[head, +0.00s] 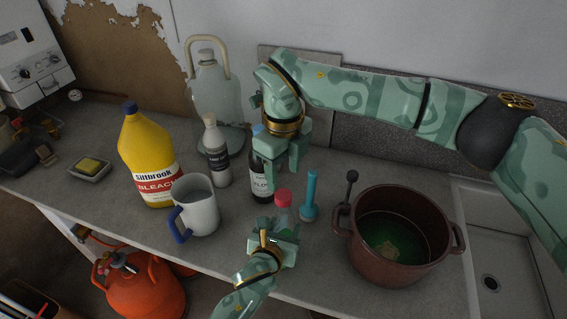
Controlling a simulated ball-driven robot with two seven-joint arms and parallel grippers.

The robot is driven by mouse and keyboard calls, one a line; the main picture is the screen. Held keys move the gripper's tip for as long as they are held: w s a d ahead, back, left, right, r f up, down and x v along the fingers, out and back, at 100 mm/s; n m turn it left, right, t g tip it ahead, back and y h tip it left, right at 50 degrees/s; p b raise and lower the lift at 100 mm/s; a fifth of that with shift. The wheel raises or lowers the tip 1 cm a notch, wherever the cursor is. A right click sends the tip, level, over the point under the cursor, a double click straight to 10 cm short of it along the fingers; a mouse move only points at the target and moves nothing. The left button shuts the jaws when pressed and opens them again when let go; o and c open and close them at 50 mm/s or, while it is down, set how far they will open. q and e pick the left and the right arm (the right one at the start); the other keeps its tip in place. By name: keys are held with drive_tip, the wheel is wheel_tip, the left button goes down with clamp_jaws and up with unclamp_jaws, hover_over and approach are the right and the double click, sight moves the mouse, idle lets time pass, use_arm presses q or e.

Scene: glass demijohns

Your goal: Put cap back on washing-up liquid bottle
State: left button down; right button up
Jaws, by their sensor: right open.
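The washing-up liquid bottle (283,219) is small and clear with some green in it. It stands near the counter's front edge. A red cap (284,196) sits at its top; I cannot tell whether it is fully seated. My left gripper (275,236) comes from below and is closed around the bottle, hiding its lower part. My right gripper (282,172) is open and empty, pointing down just above and behind the red cap. It hides part of a dark labelled bottle (261,183) behind it.
A white mug (203,212) and yellow bleach bottle (144,155) stand left, with a grey-white bottle (216,155) behind. A blue brush (310,195) and brown pot (388,264) stand close on the right. A glass demijohn (214,95) stands at the back.

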sight(283, 194)
wheel_tip(283, 194, down, 7)
drive_tip(key=shift+r, duration=0.2)
drive_tip(key=c, duration=1)
drive_tip(key=o, duration=1.2)
drive_tip(key=shift+c, duration=0.2)
wheel_tip(283, 194, up, 12)
